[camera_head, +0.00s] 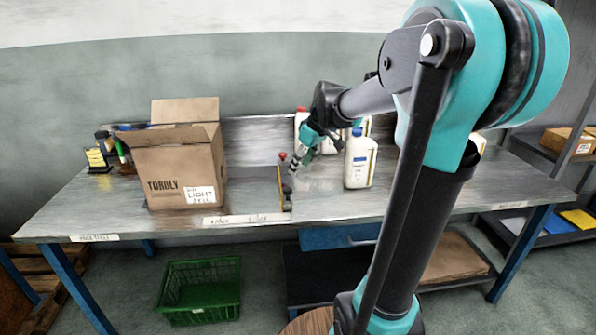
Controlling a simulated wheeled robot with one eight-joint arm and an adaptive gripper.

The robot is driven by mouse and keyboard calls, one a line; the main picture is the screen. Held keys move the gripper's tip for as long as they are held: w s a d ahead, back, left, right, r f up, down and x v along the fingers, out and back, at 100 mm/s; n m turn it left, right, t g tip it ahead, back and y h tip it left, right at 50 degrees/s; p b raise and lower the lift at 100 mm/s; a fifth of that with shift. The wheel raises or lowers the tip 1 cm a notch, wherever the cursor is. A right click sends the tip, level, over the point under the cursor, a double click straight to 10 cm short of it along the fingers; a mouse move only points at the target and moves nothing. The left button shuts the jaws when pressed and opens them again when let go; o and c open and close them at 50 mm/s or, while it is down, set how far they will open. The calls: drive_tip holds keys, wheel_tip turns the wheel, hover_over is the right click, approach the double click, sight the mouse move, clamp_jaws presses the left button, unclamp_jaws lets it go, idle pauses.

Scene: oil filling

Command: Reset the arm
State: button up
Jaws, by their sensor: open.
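My gripper (293,166) is at the end of my teal and black arm, over the middle of the metal workbench (325,200). It points down and to the left, close to a small upright item with a red top (283,158). The gripper is small in the picture; it is open and I see nothing held in it. I cannot tell whether it touches the bench. A white bottle with a blue cap (358,160) stands upright to the right of the gripper. Another white bottle with a red cap (301,119) stands behind my wrist, partly hidden by it.
An open cardboard box (175,172) stands on the bench's left half, with small bottles (97,158) beside it. A green crate (201,291) is on the floor below. A shelf (545,148) stands at the right. The bench's front right surface is clear.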

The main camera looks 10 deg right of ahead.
idle(0.3)
drive_tip(key=s+d+f+m+h, duration=0.1)
drive_tip(key=s+f+m, duration=0.3)
drive_tip(key=s+f, duration=0.4)
drive_tip(key=s+d+f+m+t+h, duration=0.1)
drive_tip(key=s+d+f+m, duration=0.3)
drive_tip(key=s+f, duration=0.5)
drive_tip(key=s+h, duration=0.1)
drive_tip(key=s, duration=0.4)
drive_tip(key=shift+d+f+m, duration=0.2)
drive_tip(key=shift+d+m, duration=0.1)
drive_tip(key=shift+d, duration=0.05)
